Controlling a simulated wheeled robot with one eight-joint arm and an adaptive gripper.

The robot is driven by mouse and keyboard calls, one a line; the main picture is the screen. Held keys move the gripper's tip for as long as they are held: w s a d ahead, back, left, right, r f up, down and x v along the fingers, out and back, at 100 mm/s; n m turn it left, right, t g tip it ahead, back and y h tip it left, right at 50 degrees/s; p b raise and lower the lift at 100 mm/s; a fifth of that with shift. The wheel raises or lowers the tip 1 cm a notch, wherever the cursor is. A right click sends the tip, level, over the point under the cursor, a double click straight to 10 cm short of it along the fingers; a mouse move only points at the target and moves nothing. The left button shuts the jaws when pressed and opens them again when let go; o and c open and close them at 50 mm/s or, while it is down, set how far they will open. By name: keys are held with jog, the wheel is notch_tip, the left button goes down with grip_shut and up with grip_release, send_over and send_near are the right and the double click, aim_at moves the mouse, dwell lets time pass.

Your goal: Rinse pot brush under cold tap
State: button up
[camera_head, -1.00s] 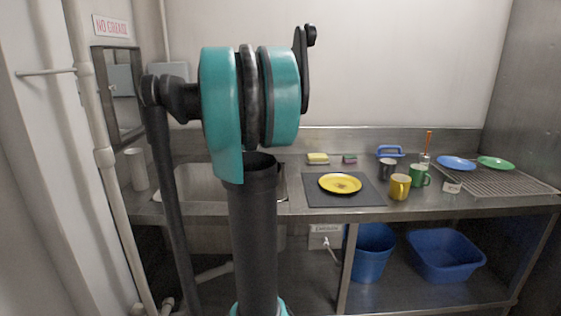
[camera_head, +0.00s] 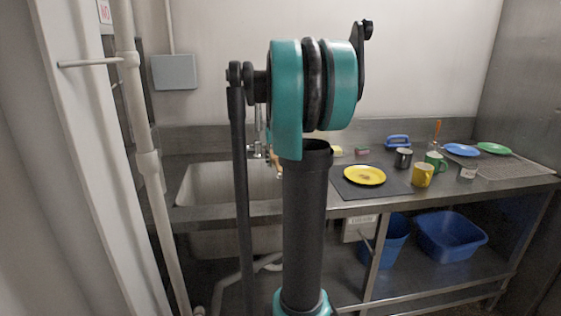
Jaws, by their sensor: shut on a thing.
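The steel sink (camera_head: 207,186) is set in the counter left of centre, partly hidden by my arm. A tap (camera_head: 257,142) stands at its back edge, and whether water runs cannot be told. A small tan piece (camera_head: 277,160) shows beside the tap, mostly covered by my arm; I cannot tell whether it is the pot brush. An orange handle (camera_head: 436,131) stands upright behind the green mug, and what it belongs to is unclear. My gripper is not visible; my arm's upper part blocks the middle of the view.
A yellow plate (camera_head: 365,175) lies on a dark mat (camera_head: 345,190) right of the sink. A yellow mug (camera_head: 422,177), a green mug (camera_head: 437,161) and a dark mug (camera_head: 403,158) stand nearby. Blue tubs (camera_head: 450,240) sit below. A pale pipe (camera_head: 150,180) rises at left.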

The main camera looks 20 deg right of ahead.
jog(key=w+a+f, duration=0.2)
jog(key=w, duration=0.7)
jog(key=shift+w, duration=0.3)
jog(key=shift+a, duration=0.1)
jog(key=shift+s, duration=0.1)
dwell(0.4)
jog(key=shift+s+d, duration=0.3)
jog(key=shift+s, duration=1)
jog(key=shift+s+d, duration=0.25)
jog(key=shift+s, duration=1)
jog(key=shift+s+d, duration=0.3)
jog(key=shift+s, duration=1)
jog(key=s+d+r, duration=0.1)
jog(key=s+r, duration=0.3)
jog(key=s, duration=0.1)
jog(key=shift+w, duration=0.1)
